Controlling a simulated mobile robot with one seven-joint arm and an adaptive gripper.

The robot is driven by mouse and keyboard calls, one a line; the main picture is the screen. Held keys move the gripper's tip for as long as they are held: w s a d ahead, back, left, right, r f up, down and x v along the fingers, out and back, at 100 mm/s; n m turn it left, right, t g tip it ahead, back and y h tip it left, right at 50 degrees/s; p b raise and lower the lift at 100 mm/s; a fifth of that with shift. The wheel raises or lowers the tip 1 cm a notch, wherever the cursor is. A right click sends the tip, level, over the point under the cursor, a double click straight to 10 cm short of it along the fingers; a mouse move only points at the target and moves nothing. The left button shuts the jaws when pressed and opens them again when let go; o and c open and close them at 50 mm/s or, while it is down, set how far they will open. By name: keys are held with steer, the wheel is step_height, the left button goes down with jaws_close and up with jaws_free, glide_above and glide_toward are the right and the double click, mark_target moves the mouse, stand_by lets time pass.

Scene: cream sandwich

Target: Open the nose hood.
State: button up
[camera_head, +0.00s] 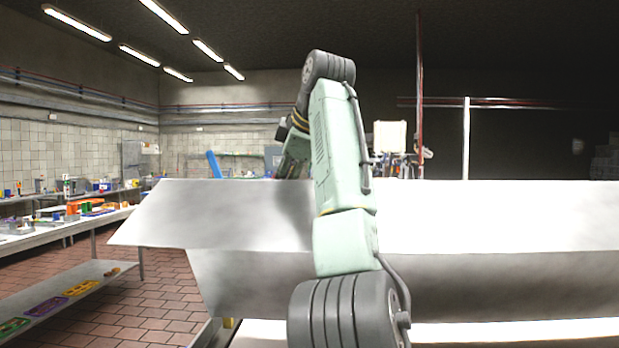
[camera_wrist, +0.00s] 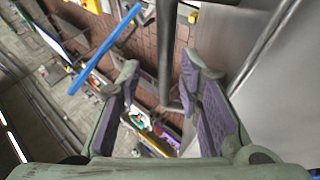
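A large pale metal panel (camera_head: 215,215) spans the head view in front of me, with a folded lower face; it seems to be the hood. In the wrist view a smooth grey metal surface (camera_wrist: 226,40) fills the upper right. A slim diagonal bar (camera_wrist: 268,42) runs along that surface. My gripper (camera_wrist: 158,75) is open, its two purple-padded fingers well apart. A dark upright bar (camera_wrist: 166,45) shows in the gap between the fingertips; I cannot tell whether it lies between them or beyond. In the head view my arm reaches over the panel and its far end is partly hidden.
A long workbench (camera_head: 60,232) with several small items stands at the left, with a lower shelf (camera_head: 60,290) beneath. A blue bar (camera_head: 214,165) stands behind the panel and also shows in the wrist view (camera_wrist: 104,50). Tiled floor (camera_head: 150,290) is open between bench and panel.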

mark_target(308, 191)
steer(key=shift+v, duration=0.8)
steer(key=shift+s+d+f, duration=0.15)
steer(key=shift+s+d, duration=0.45)
steer(key=shift+s, duration=0.2)
steer(key=s+d, duration=0.1)
steer(key=s, duration=0.1)
steer(key=s+d, duration=0.2)
steer(key=s, duration=0.1)
steer(key=s+d, duration=0.2)
steer(key=s, duration=0.1)
steer(key=shift+s+d, duration=0.15)
steer(key=shift+d, duration=0.05)
